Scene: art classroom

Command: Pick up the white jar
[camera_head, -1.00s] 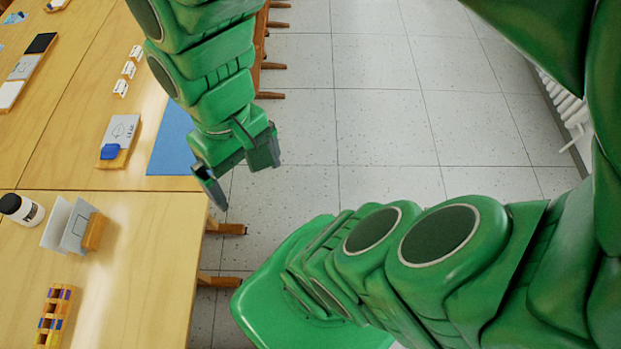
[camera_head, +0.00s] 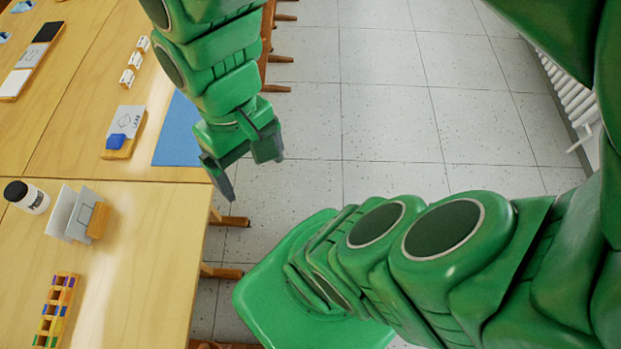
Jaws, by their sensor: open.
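The white jar (camera_head: 36,202) has a black lid and a dark label. It lies or leans at the left edge of the near table, left of a folded white card; the angle makes its exact tilt hard to tell. My gripper (camera_head: 246,176) is open and empty. It hangs just past the right edge of the tables, over the floor gap, well to the right of the jar and apart from it.
On the near table (camera_head: 140,270) stand a white card in a wooden holder (camera_head: 98,220) and a colourful block rack (camera_head: 55,312). A blue mat (camera_head: 180,135) and a board with a blue block (camera_head: 122,140) lie on the far table. A radiator (camera_head: 572,95) is at right.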

